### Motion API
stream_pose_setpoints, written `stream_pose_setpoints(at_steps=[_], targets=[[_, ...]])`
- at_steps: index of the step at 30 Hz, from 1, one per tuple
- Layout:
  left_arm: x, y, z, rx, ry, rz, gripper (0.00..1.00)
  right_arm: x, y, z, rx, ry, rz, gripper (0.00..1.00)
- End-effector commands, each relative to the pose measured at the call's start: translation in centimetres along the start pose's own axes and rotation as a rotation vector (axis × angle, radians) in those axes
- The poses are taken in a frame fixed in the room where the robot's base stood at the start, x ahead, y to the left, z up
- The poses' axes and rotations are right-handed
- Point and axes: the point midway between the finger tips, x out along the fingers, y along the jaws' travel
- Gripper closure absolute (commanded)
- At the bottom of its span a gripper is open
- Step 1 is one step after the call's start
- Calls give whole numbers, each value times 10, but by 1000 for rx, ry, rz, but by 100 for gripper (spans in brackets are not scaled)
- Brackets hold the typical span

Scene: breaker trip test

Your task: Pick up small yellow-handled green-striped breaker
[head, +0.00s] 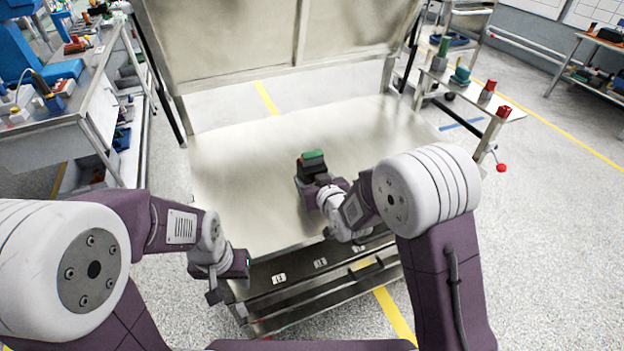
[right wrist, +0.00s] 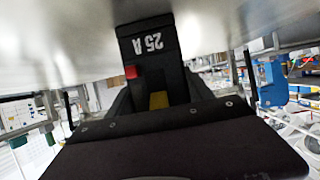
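A small dark breaker (head: 312,166) with a green top stands over the metal work surface (head: 250,170), right of its middle. In the right wrist view the breaker (right wrist: 150,50) shows a white "25 A" label, a red button and a yellow part low down between the fingers. My right gripper (right wrist: 160,98) has its dark fingers on either side of the breaker. I see no clear gap, but cannot tell whether they press on it. My left gripper (head: 230,282) is empty, its fingers apart, at the front left edge of the work surface.
A bench (head: 70,125) with tools and blue parts stands at the left. A side shelf (head: 465,92) at the right holds several small red- and green-topped devices. A back panel (head: 270,45) rises behind the work surface. The surface's left part is clear.

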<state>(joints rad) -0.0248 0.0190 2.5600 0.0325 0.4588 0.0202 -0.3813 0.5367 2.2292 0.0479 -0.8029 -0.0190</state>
Motion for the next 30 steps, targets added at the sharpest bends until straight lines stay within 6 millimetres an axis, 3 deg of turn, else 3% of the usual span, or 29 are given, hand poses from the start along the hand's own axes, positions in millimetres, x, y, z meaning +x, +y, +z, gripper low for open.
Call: stream_pose_setpoints(at_steps=[1,3,4,14,22,30], targets=[[0,0,0,0,0,0,64,0,0,0,0,0,0,79],[0,0,0,0,0,0,64,0,0,0,0,0,0,98],[0,0,0,0,0,0,64,0,0,0,0,0,0,100],[-2,0,0,0,0,0,64,-2,0,-6,0,5,0,100],[-12,0,-1,0,0,0,64,-16,0,-42,0,9,0,100],[-21,0,-2,0,0,0,64,-20,55,-76,0,8,6,100]])
